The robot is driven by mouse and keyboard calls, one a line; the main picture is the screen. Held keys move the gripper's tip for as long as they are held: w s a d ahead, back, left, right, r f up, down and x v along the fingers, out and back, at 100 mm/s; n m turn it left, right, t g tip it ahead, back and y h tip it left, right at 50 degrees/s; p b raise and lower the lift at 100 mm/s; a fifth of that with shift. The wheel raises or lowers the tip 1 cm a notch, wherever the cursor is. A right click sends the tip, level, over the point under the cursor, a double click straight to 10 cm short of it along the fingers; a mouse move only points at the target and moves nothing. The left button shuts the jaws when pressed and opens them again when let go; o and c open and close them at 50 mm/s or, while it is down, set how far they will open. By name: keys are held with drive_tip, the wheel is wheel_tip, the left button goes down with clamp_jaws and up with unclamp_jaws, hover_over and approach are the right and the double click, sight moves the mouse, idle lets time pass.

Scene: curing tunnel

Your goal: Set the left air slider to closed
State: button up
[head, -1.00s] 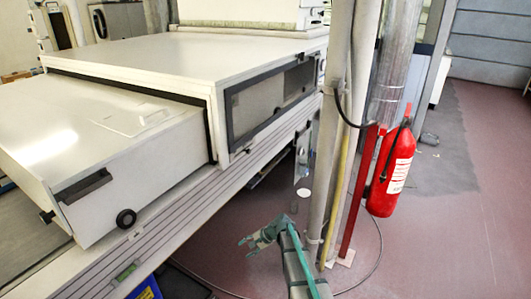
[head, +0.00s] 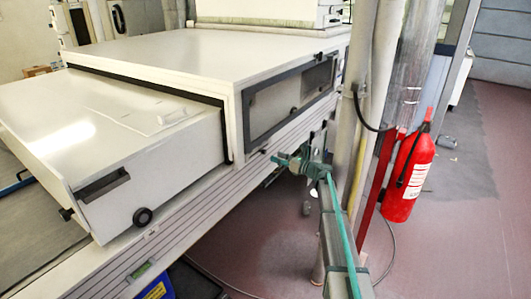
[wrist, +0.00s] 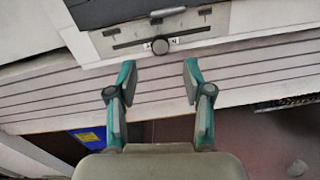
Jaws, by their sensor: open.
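In the wrist view an air slider shows as a dark straight slot with a round dark knob (wrist: 160,46) on a light panel below a dark window. The knob stands near the middle of the slot, with small white labels beside it. I cannot tell whether this is the left slider. My gripper (wrist: 159,65) is open and empty, its two green fingers pointing toward the panel on either side of the knob and apart from it. In the head view my gripper (head: 284,163) is beside the tunnel's long side, below the dark-framed window (head: 290,97).
A grooved ledge (wrist: 60,95) runs below the slider panel. In the head view a drawer-like box (head: 150,175) with a black handle and round knob protrudes at left. Grey posts and a red fire extinguisher (head: 408,170) stand right of my arm. Open floor lies beyond.

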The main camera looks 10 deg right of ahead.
sight(265, 153)
drive_tip(key=p+x, duration=0.1)
drive_tip(key=x, duration=0.7)
drive_tip(key=shift+f+p, duration=0.1)
drive_tip(key=shift+p, duration=0.3)
drive_tip(key=shift+s, duration=0.1)
clamp_jaws()
